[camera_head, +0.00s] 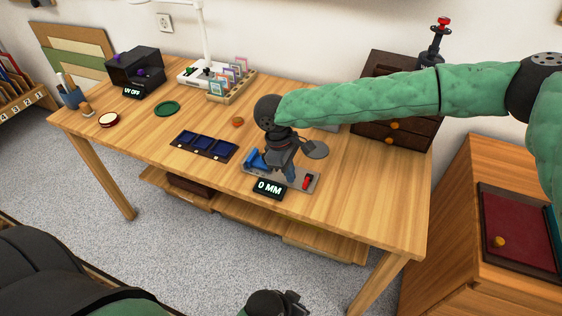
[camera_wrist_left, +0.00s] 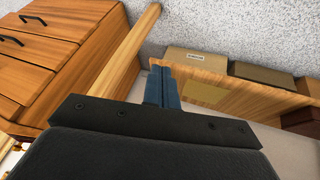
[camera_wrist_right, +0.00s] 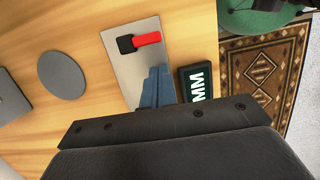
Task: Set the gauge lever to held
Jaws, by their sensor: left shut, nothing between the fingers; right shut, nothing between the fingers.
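The gauge's grey base plate (camera_head: 315,187) lies near the table's front edge; it also shows in the right wrist view (camera_wrist_right: 133,72). Its red lever (camera_head: 308,181) sits at the plate's right end; in the right wrist view the lever (camera_wrist_right: 147,39) extends rightward from a black pivot block (camera_wrist_right: 126,44). The gauge's display (camera_head: 269,188) reads 0 MM. My right gripper (camera_head: 291,174) is shut and empty, pointing down over the plate beside the lever, with a gap between them in the right wrist view (camera_wrist_right: 158,80). My left gripper (camera_wrist_left: 162,82) is shut and empty, away from the gauge.
A blue part (camera_head: 254,160) stands at the plate's left end. A grey disc (camera_head: 315,150) is behind the gauge. A dark blue sectioned tray (camera_head: 204,146) lies to the left. A wooden drawer cabinet (camera_head: 396,105) stands behind my right arm. The front right tabletop is clear.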

